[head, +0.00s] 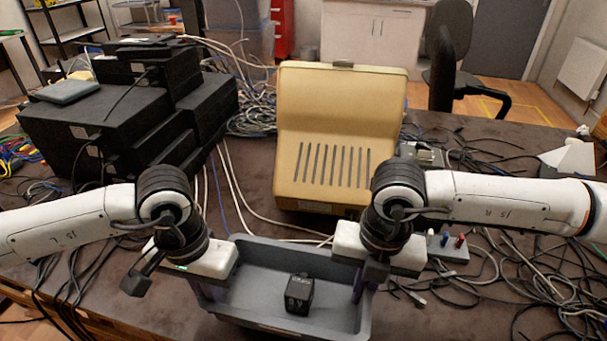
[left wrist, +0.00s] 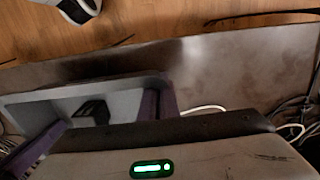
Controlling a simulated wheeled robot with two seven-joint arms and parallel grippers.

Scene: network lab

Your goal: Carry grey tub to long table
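The grey tub (head: 258,322) is an open tray on the table in front of me, with a small black block (head: 299,293) inside. The tub also shows in the left wrist view (left wrist: 60,97). My left gripper (head: 207,290) is at the tub's left end, pointing down. In the left wrist view its two purple fingers stand well apart at the tub. My right gripper (head: 358,287) points down at the tub's right end; its finger gap is hidden. I cannot tell whether either gripper touches the tub. The dark brown table (head: 440,312) lies underneath; I cannot tell whether it is the long table.
A beige vented case (head: 340,130) stands just behind the tub. Stacked black devices (head: 100,125) fill the left side. Loose cables (head: 520,250) cover the right side, with a small grey box with coloured knobs (head: 447,247). A black chair (head: 450,60) stands beyond the table.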

